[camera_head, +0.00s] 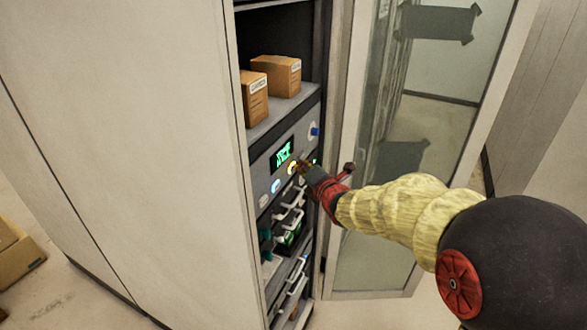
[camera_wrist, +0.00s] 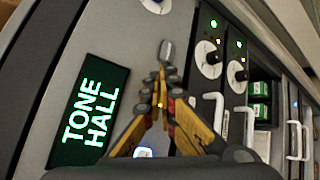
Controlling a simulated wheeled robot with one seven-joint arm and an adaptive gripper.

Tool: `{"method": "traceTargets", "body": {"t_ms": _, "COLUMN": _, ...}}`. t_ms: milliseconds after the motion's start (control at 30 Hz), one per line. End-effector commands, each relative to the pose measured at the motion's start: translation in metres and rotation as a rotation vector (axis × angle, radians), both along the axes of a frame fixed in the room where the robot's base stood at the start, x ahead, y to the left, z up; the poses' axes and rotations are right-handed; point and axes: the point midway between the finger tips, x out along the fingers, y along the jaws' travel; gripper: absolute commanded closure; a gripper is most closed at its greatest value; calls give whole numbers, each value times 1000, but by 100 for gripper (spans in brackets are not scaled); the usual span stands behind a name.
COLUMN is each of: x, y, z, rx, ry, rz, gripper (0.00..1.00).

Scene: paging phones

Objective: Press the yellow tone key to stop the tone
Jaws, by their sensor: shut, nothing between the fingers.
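The grey panel (camera_head: 266,172) in the cabinet carries a lit green display (camera_head: 284,154). In the wrist view the display (camera_wrist: 90,110) reads "TONE HALL". The yellow tone key (camera_head: 292,168) shows as a small yellow-lit round just below the display's right end, partly covered by my gripper (camera_head: 303,168). My gripper (camera_wrist: 163,75) is shut and empty, its tips at the panel beside the key. I cannot tell whether they touch it. In the wrist view the fingers hide most of the key, with only a small yellow glow between them.
A blue-lit key (camera_head: 275,186) and a white key (camera_head: 263,201) sit lower left of the display. A blue knob (camera_head: 315,131) is at upper right. Cartons (camera_head: 276,74) stand on the shelf above. White handles (camera_head: 290,212) jut out below. The glass door (camera_head: 420,130) stands open at right.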

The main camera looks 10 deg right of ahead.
Motion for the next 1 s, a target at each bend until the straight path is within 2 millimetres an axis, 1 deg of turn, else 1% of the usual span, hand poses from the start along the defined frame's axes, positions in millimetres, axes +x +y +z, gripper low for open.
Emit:
{"method": "traceTargets", "body": {"t_ms": 333, "x": 0, "y": 1, "z": 0, "rx": 0, "ry": -1, "rz": 1, "gripper": 100}}
{"method": "traceTargets", "body": {"t_ms": 633, "x": 4, "y": 6, "z": -2, "rx": -1, "ry": -1, "rz": 1, "gripper": 100}}
{"method": "traceTargets", "body": {"t_ms": 1000, "x": 5, "y": 8, "z": 1, "rx": 0, "ry": 0, "rz": 0, "gripper": 100}}
